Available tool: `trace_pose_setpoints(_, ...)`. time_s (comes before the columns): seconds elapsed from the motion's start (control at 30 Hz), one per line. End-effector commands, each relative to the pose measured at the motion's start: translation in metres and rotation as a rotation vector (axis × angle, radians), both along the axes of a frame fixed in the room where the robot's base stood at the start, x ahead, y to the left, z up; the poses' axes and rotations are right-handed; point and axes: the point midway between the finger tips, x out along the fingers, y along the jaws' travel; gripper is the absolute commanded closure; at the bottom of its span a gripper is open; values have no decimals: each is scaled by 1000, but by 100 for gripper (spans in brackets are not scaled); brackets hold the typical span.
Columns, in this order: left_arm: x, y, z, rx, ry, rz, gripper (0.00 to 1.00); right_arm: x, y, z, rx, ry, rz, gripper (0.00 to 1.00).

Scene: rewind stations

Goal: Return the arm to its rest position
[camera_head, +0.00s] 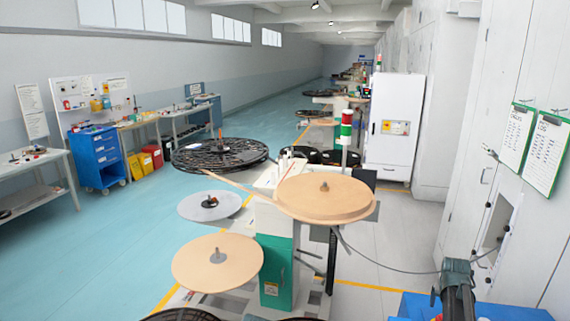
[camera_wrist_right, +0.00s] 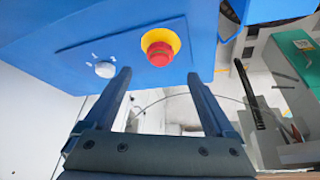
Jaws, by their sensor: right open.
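My right gripper (camera_wrist_right: 158,75) is open in the right wrist view, with its two dark fingers apart and nothing between them. Its fingertips are close to a blue body of mine that carries a red button on a yellow ring and a white knob. In the head view part of my right arm shows at the lower right edge, and its gripper cannot be made out there. My left arm and gripper are not in view.
A rewind station with a large tan reel (camera_head: 326,198) and a lower tan disc (camera_head: 205,262) stands ahead. A white cabinet (camera_head: 393,125) stands behind it. Clipboards (camera_head: 547,153) hang on the right wall. The blue floor (camera_head: 100,240) at left is clear.

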Motion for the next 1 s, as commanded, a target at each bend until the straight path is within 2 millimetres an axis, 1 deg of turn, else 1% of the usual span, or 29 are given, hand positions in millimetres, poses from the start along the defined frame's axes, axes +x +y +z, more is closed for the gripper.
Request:
trace_pose_setpoints(0.03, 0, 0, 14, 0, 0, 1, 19, -3, 3, 14, 0, 0, 0, 11)
trace_pose_setpoints(0.1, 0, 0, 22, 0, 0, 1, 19, -6, 5, 22, 0, 0, 0, 11)
trace_pose_setpoints(0.47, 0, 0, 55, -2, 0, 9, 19, -15, 16, 55, 0, 0, 0, 11)
trace_pose_setpoints(0.5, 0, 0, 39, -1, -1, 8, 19, -12, 13, 39, 0, 0, 0, 11)
trace_pose_setpoints(0.7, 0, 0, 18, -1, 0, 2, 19, -6, 7, 18, 0, 0, 0, 11)
trace_pose_setpoints(1.0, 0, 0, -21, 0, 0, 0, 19, 5, -5, -21, 0, 0, 1, 11)
